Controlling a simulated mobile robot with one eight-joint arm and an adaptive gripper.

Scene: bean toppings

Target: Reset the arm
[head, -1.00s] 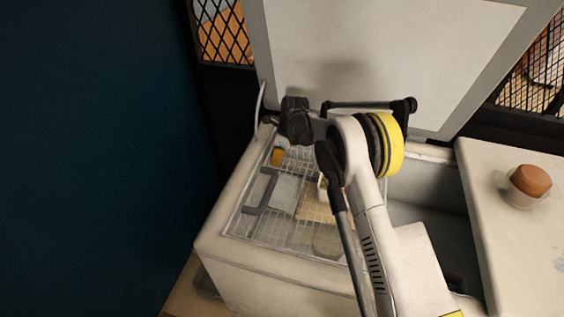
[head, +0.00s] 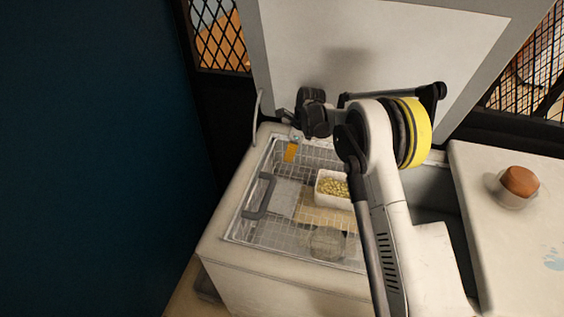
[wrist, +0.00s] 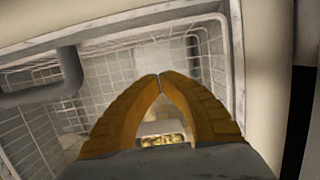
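My gripper (head: 290,158) hangs above the wire basket (head: 262,226) inside the open white chest, near its back left part. In the wrist view my gripper (wrist: 160,76) shows two orange fingers with their tips together, with nothing visible held at the tips. A white container of pale beans (head: 332,187) sits in the basket, to the right of my gripper and partly behind my arm. The beans (wrist: 163,139) also show between the fingers in the wrist view.
A grey handle (head: 262,196) is on the basket's left side. The raised lid (head: 385,50) stands behind my arm. A brown-topped round object (head: 520,182) in a pale dish sits on the white surface at right. A dark blue wall fills the left.

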